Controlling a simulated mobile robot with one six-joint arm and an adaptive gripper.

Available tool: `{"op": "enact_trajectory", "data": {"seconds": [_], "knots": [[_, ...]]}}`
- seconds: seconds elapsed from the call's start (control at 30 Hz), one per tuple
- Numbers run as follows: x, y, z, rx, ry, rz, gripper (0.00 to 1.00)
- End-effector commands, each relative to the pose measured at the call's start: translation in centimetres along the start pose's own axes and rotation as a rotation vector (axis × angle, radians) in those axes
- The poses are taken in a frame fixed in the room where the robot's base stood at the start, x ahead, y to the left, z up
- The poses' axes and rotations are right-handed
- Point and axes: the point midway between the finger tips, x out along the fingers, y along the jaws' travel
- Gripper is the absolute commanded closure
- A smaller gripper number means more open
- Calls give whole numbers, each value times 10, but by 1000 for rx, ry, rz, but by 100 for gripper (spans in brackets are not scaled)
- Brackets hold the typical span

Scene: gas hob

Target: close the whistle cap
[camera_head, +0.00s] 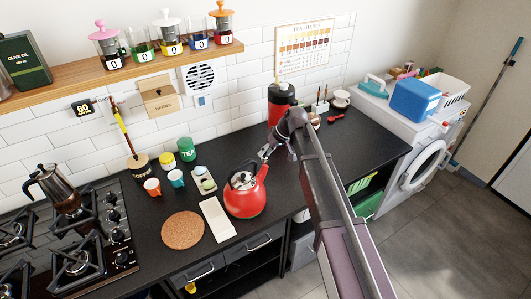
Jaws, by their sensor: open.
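A red kettle (246,200) stands on the black counter, right of the hob. Its dark handle arches over the top, and its spout (262,173) points up to the right. The whistle cap at the spout tip is too small to make out, so I cannot tell its position. My gripper (265,153) is open, just above the spout tip at the kettle's right. I cannot tell whether it touches the spout. My arm reaches in from the lower right.
A round cork mat (182,226) and a pale folded cloth (217,219) lie left of the kettle. Orange (152,187) and teal (176,178) cups and a small tray (205,183) stand behind. A red-and-black flask (281,101) stands behind my arm. Counter right of the kettle is clear.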

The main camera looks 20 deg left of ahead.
Motion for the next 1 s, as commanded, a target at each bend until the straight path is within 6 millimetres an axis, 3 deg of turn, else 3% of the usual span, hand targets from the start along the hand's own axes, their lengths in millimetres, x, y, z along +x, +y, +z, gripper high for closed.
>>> {"op": "enact_trajectory", "data": {"seconds": [0.07,0.2,1.0], "knots": [[0,0,0,0,0,0,59],[0,0,0,0,0,0,100],[2,5,0,32,0,-78,100]]}}
